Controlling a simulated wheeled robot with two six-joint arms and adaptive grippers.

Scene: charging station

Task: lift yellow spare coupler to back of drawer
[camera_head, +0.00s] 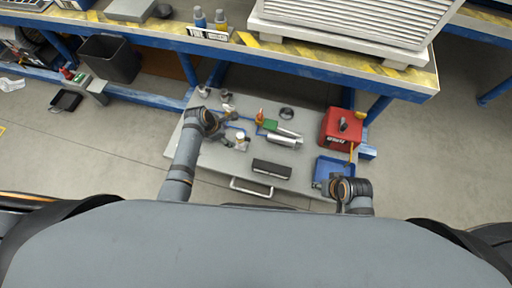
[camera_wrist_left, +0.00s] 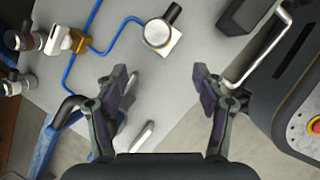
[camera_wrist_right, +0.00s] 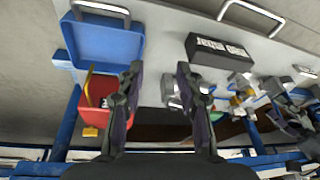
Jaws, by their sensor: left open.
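A yellow-brass coupler (camera_wrist_left: 75,40) shows at the upper left of the left wrist view, beside a blue hose (camera_wrist_left: 115,40) on the grey drawer surface (camera_head: 215,160). I cannot tell for sure that it is the spare one. A round metal fitting on a white square plate (camera_wrist_left: 160,35) lies ahead of my left gripper (camera_wrist_left: 162,88). That gripper is open and empty over the left part of the drawer, with its fingers apart from the fitting. My right gripper (camera_wrist_right: 158,75) is open and empty above the drawer's right part, near the blue tray (camera_wrist_right: 105,40).
A red box (camera_head: 341,127) stands at the right of the drawer. A black labelled box (camera_head: 271,167) lies near the front handle (camera_head: 251,188). A silver cylinder (camera_head: 285,138) lies mid-drawer. The blue-edged workbench (camera_head: 310,65) overhangs the back.

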